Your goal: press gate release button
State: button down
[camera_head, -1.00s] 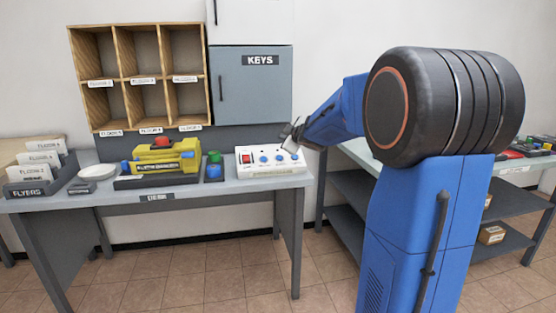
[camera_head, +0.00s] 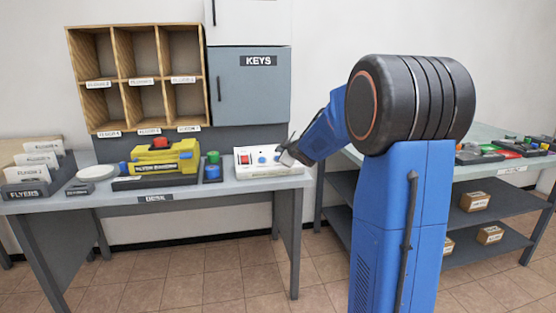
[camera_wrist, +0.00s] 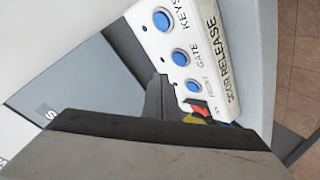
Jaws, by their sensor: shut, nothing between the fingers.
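The white button panel (camera_head: 268,170) sits on the desk's right end. In the wrist view the panel (camera_wrist: 212,58), labelled DOOR RELEASE, has a row of blue buttons. The one beside the word GATE is the middle blue button (camera_wrist: 180,57); another blue button (camera_wrist: 161,20) is beside KEYS, and a third (camera_wrist: 193,86) is nearer the red switch (camera_wrist: 201,107). My gripper (camera_head: 285,156) is shut and empty, over the panel's right part. In the wrist view my gripper (camera_wrist: 160,88) is close beside the button row; contact cannot be told.
A yellow machine (camera_head: 162,162) and a green and blue item (camera_head: 212,168) stand left of the panel. A grey key cabinet (camera_head: 250,90) hangs behind the panel. A second table (camera_head: 400,141) is at right.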

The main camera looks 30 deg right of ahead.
jog(key=shift+w+d+f, duration=0.1)
jog(key=shift+w+f, duration=0.15)
jog(key=shift+f, duration=0.25)
jog(key=shift+w+d+f, duration=0.1)
jog(key=shift+w+f, duration=0.15)
jog(key=shift+f, duration=0.25)
dwell(1.4)
jog(key=shift+w+f, duration=0.15)
jog(key=shift+f, duration=0.2)
jog(key=shift+w+f, duration=0.15)
jog(key=shift+f, duration=0.2)
dwell(0.8)
dwell(0.3)
jog(key=shift+s+r, duration=0.35)
jog(key=shift+r, duration=0.35)
jog(key=shift+s+a+r, duration=0.1)
jog(key=shift+s+r, duration=0.25)
jog(key=shift+r, duration=0.4)
jog(key=shift+s+a+r, duration=0.15)
jog(key=shift+s+r, duration=0.2)
jog(key=shift+r, duration=0.4)
jog(key=shift+s+a+r, duration=0.1)
jog(key=shift+s+r, duration=0.25)
jog(key=shift+r, duration=0.4)
jog(key=shift+s, duration=0.1)
